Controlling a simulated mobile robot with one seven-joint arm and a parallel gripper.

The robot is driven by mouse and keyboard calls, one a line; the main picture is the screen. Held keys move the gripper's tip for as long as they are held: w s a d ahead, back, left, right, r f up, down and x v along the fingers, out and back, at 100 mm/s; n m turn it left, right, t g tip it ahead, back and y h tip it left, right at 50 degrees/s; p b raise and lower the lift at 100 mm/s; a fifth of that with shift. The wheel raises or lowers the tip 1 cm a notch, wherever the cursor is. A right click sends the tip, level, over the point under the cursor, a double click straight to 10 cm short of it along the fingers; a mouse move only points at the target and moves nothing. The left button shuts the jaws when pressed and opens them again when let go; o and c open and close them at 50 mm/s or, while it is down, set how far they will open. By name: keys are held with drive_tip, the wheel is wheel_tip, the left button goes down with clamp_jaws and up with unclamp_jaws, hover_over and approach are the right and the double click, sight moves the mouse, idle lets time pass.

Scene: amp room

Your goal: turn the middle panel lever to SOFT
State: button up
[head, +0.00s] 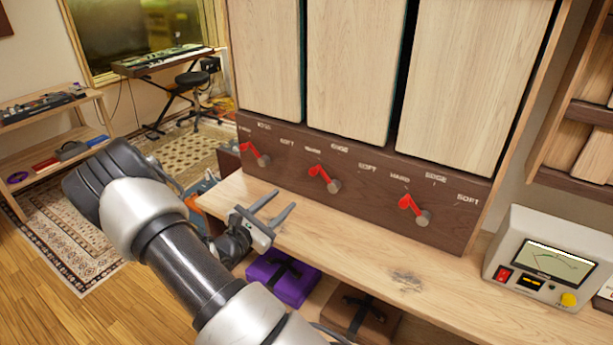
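The middle panel lever (319,174) is red with a grey round hub (333,186) on the dark wood control strip. It points up and to the left, towards the left label, which is too small to read surely. The EDGE label (340,148) is above it and the SOFT label (367,167) is up and to the right of the hub. My gripper (284,202) is open and empty, its two fingers spread and pointing right. It is below and left of the middle lever, over the wooden bench, apart from all levers.
Similar red levers sit left (255,154) and right (412,206), both pointing up-left. Tall pale wood panels (356,60) rise above the strip. A white meter box (545,265) stands on the bench (440,285) at right. Purple (283,280) and brown (360,312) cases lie below the bench.

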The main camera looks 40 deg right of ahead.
sight(311, 173)
drive_tip(key=x, duration=1.7)
drive_tip(key=shift+w+d+f, duration=0.2)
drive_tip(key=shift+w+f, duration=0.1)
drive_tip(key=shift+w, duration=0.2)
clamp_jaws()
